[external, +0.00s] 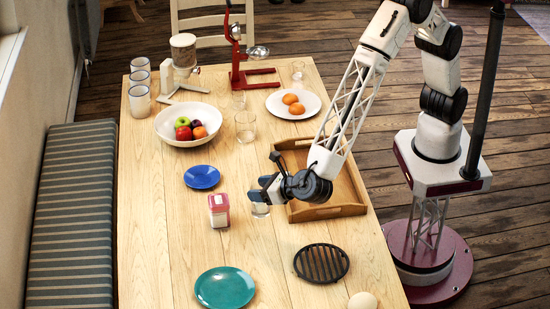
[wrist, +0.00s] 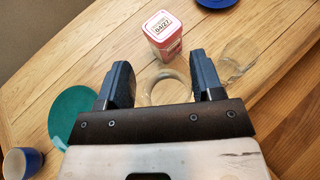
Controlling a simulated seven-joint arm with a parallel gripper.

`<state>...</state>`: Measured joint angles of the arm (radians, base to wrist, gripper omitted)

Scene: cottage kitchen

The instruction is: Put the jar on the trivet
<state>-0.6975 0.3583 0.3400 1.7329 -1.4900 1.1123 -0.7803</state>
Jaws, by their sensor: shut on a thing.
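My gripper (external: 262,190) is shut on a clear glass vessel (external: 260,210), whose round rim shows between the two fingers in the wrist view (wrist: 167,86). I cannot tell whether the glass touches the table. The black round slatted trivet (external: 321,263) lies bare, to the lower right of my gripper in the external view. The trivet is out of the wrist view.
A wooden tray (external: 330,211) lies under my forearm. A blue plate (external: 202,177), a teal plate (external: 225,287) and a fruit bowl (external: 166,133) are on the table. A cream round object (external: 362,300) is near the trivet. Table between the teal plate and trivet is clear.

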